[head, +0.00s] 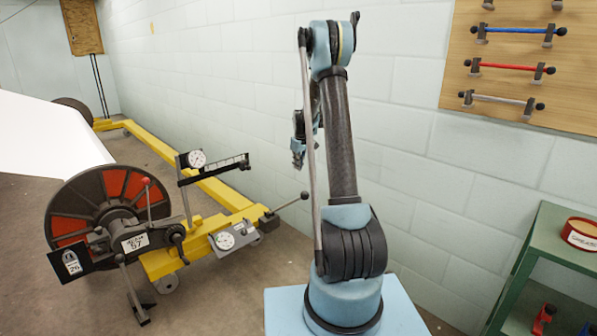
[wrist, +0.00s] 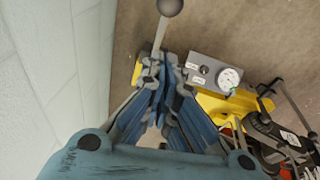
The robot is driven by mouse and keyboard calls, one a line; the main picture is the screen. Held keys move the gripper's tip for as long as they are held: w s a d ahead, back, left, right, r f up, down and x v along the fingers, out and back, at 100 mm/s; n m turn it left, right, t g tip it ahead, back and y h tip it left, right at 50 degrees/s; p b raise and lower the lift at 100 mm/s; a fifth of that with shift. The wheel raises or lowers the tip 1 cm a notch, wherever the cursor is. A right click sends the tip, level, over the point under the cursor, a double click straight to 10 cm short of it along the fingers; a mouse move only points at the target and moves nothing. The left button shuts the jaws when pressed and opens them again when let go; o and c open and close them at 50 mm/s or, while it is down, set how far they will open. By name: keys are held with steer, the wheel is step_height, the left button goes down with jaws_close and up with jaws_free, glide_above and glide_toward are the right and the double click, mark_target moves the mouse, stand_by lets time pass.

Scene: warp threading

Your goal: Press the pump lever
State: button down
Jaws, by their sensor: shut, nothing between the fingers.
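The pump lever (head: 290,203) is a thin grey rod with a dark ball knob, slanting up to the right from the end of the yellow beam in the head view. In the wrist view its rod (wrist: 161,34) and round knob show at the top, beyond my fingers, which hide its lower end. My gripper (head: 298,160) hangs above the lever's knob in the head view, with a visible gap between them. In the wrist view my gripper (wrist: 162,63) has its blue-grey fingers shut with nothing between them. Contact with the lever is not visible.
A pressure gauge box (head: 236,237) sits on the yellow beam (head: 212,190) beside the lever, and shows in the wrist view (wrist: 214,75). A large warp reel (head: 75,208) stands left. The block wall (head: 240,110) is close behind. A green shelf (head: 530,255) stands right.

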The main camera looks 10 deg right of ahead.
steer(key=shift+d+f, duration=0.2)
steer(key=shift+f, duration=1.65)
steer(key=shift+d+f, duration=0.2)
steer(key=shift+f, duration=1.65)
steer(key=shift+d+f, duration=0.2)
steer(key=shift+f, duration=1.65)
